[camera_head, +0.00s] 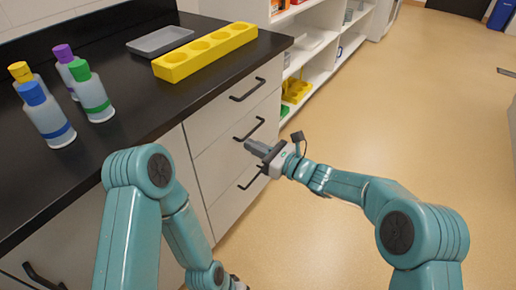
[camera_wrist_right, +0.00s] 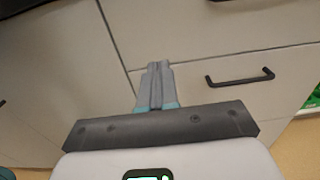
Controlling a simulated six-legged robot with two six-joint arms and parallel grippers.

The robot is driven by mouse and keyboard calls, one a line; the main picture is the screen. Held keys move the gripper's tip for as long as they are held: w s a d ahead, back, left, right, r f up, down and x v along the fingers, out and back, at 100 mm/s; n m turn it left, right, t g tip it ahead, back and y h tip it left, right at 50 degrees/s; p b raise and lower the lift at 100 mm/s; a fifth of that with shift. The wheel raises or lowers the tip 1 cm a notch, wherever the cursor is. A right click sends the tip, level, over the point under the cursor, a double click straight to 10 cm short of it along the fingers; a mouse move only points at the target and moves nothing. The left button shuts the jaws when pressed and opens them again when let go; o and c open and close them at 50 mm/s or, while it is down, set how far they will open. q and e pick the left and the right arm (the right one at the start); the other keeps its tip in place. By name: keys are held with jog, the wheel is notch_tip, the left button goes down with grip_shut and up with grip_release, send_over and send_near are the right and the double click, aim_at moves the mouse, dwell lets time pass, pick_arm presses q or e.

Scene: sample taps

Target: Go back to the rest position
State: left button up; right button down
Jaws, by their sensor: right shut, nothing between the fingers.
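My right gripper (camera_head: 253,146) is shut and empty. It is held in the air in front of the drawer fronts, to the right of the counter. In the right wrist view its two fingers (camera_wrist_right: 159,66) touch each other, with pale drawer fronts behind them. My left arm is folded at the lower left of the head view, with its forearm pointing down. The left gripper cannot be made out at the bottom edge.
A black counter (camera_head: 60,181) holds several bottles with coloured caps, a yellow rack (camera_head: 206,51) and a grey tray (camera_head: 160,41). Below are drawers with black handles (camera_head: 248,90), one handle close to my right gripper. White shelves (camera_head: 318,50) stand beyond. Tan floor (camera_head: 420,110) is open at right.

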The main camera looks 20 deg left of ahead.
jog(key=s+d+f+n+g+h, duration=0.3)
jog(key=s+d+f+n+h, duration=0.3)
jog(key=s+d+f, duration=0.7)
jog(key=s+d+f+n+g+h, duration=0.3)
jog(key=s+d+f+n+h, duration=0.25)
jog(key=s+d+f, duration=0.75)
jog(key=s+d+f+n+h, duration=0.2)
jog(key=s+d+f+n, duration=0.25)
jog(key=n, duration=0.25)
notch_tip(320, 180, up, 19)
jog(key=a+n+p, duration=0.1)
jog(key=p, duration=1.6)
jog(key=shift+s+t+p, duration=0.2)
jog(key=shift+t+p, duration=0.2)
